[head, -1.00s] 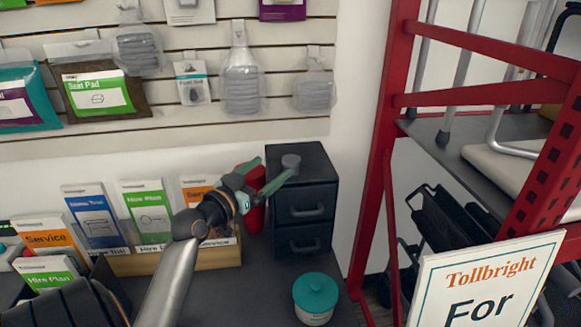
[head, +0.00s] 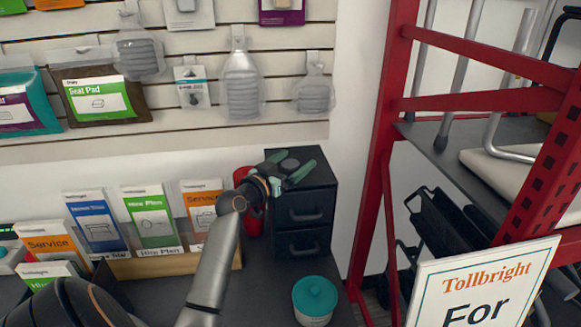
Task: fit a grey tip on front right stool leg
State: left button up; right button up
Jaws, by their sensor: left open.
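My left gripper (head: 293,163) is open just over the top of the black drawer unit (head: 305,190). A small grey tip (head: 289,163) shows between its two green fingers, partly hidden; I cannot tell whether the fingers touch it. Metal tube legs stand on the rack shelf at the right. Another tube (head: 511,90) bends near a pale cushion. I cannot tell which is the front right stool leg. My right gripper is not in view.
A red cylinder (head: 249,216) stands left of the drawer unit. A teal-lidded tub (head: 315,297) sits in front. A leaflet holder (head: 165,265) is at the left. The red rack post (head: 379,150) and a Tollbright sign (head: 482,290) stand at the right.

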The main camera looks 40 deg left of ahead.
pick_arm(q)
jog(key=shift+w+a, duration=0.15)
jog(key=shift+w, duration=0.85)
grip_shut()
jog(key=shift+r, duration=0.1)
jog(key=shift+r, duration=0.45)
notch_tip(320, 180, up, 3)
jog(key=shift+f, duration=0.2)
jog(key=s+d+r+p, duration=0.1)
jog(key=s+d+r, duration=0.8)
jog(key=s, duration=0.1)
jog(key=shift+s+p, duration=0.35)
jog(key=shift+s, duration=0.05)
